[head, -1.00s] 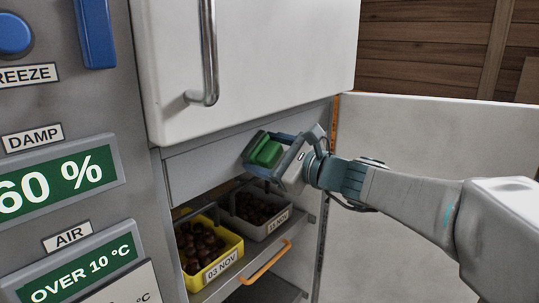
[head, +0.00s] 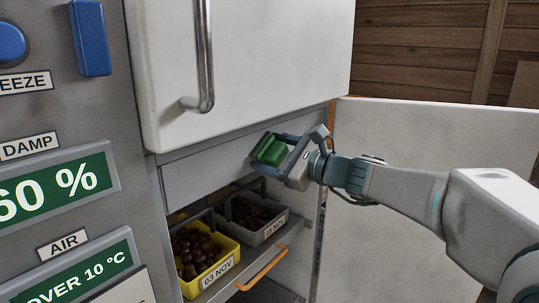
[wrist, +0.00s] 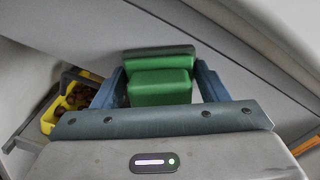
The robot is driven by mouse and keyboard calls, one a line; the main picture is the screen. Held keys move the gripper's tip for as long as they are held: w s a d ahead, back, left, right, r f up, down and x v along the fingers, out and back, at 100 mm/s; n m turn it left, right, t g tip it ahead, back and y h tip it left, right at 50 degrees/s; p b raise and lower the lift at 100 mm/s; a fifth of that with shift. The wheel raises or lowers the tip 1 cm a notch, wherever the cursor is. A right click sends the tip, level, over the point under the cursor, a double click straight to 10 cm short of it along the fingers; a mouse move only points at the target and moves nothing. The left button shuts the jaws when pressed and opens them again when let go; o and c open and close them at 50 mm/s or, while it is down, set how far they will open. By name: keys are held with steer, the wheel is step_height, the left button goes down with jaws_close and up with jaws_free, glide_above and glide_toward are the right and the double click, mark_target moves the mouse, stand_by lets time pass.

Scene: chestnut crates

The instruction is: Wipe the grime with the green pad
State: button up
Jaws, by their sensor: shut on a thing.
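The green pad (head: 269,150) is between the blue fingers of my gripper (head: 272,147), which is shut on it. In the wrist view the pad (wrist: 160,86) shows as a green block with a wider green plate at its far end. My gripper is in front of the grey panel (head: 215,168) below the white upper door, above the open crate bay. I cannot tell whether the pad touches the panel. I cannot make out a clear patch of grime in either view.
A yellow crate of chestnuts (head: 232,259) and a grey crate (head: 272,236) stand on a shelf with an orange handle (head: 263,270). The upper door (head: 250,65) has a metal handle (head: 204,60). An open white door (head: 430,135) stands behind my arm.

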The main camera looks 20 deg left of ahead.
mark_target(255, 157)
steer(key=w+d, duration=0.2)
steer(key=w, duration=0.4)
steer(key=shift+w+d+p, duration=0.2)
steer(key=shift+p, duration=0.15)
steer(key=shift+s, duration=0.1)
steer(key=shift+s+a+f+b, duration=0.1)
steer(key=shift+s+a+b, duration=0.3)
steer(key=shift+s+b, duration=0.35)
steer(key=shift+s+a+b, duration=0.35)
steer(key=shift+s+b, duration=0.15)
steer(key=shift+s, duration=0.45)
steer(key=shift+s+a+f+b, duration=0.1)
steer(key=shift+s+a+b, duration=0.3)
steer(key=shift+s+b, duration=0.35)
steer(key=shift+s+a+r+b, duration=0.1)
steer(key=shift+s+a+b, duration=0.25)
steer(key=shift+s, duration=0.5)
steer(key=shift+s+a+r+b, duration=0.1)
steer(key=shift+s+a+b, duration=0.25)
steer(key=shift+s, duration=0.45)
steer(key=shift+s+a+b, duration=0.25)
steer(key=shift+s+b, duration=0.1)
steer(key=shift+s, duration=0.5)
